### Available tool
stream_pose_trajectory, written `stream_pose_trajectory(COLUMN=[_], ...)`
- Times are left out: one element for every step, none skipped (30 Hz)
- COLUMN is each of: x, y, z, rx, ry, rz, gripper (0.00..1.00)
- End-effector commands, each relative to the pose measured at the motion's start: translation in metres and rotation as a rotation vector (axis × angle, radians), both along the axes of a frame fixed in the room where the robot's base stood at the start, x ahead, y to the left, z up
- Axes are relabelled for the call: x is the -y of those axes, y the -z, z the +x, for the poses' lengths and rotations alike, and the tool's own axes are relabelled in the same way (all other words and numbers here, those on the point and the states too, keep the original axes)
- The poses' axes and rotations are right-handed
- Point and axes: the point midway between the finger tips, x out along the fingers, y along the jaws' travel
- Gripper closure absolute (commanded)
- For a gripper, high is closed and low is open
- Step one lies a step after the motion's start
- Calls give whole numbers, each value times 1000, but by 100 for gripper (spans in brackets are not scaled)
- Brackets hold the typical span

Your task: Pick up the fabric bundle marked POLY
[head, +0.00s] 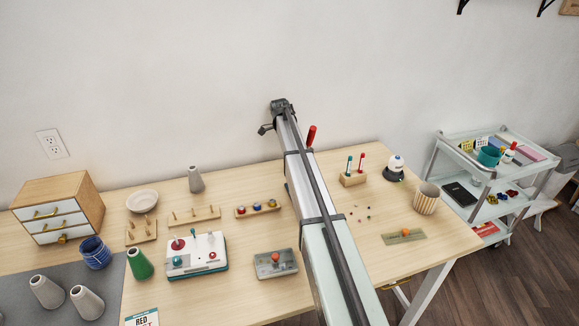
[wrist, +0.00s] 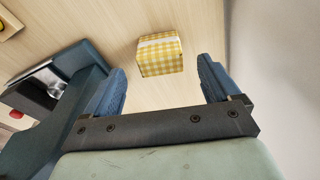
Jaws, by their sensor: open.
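A yellow-and-white gingham bundle (wrist: 160,57) with a pale band along its top edge lies on light wood in the wrist view. No readable POLY mark shows on it. My gripper (wrist: 162,68) is open, with one blue finger to the left and one to the right of the bundle in the picture. The bundle appears beyond the fingertips, and nothing is held between them. In the head view my arm crosses the table, and I cannot make out the bundle on the table or the fingertips there.
The wooden table (head: 240,225) holds a drawer box (head: 58,207), a bowl (head: 142,200), peg racks, a white joystick box (head: 196,254), a grey switch box (head: 275,263), a pen block (head: 353,179) and a striped cup (head: 426,199). A white trolley (head: 446,156) with yellow patterned items stands right.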

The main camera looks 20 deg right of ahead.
Motion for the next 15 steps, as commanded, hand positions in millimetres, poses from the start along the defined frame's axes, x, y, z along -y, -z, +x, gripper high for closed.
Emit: stream_pose_trajectory(x=[0,0,1,1,1,2,2,2,3,4,4,5,5,6,6], y=[2,3,5,7,9,13,16,20,25,29,34,39,43,45,49], z=[0,0,0,0,0,0,0,0,0,0,0,-1,-1,-1,-1], rx=[0,0,0,0,0,0,0,-1,-1,-1,-1,0,1,1,2], ry=[0,0,0,0,0,0,0,0,0,0,-1,-1,-1,-1,-1], rz=[0,0,0,0,0,0,0,0,0,0,0,0,0,0,0], gripper=[11,11,11,11,11,11,11,11,11,11,11,11,11,11,11])
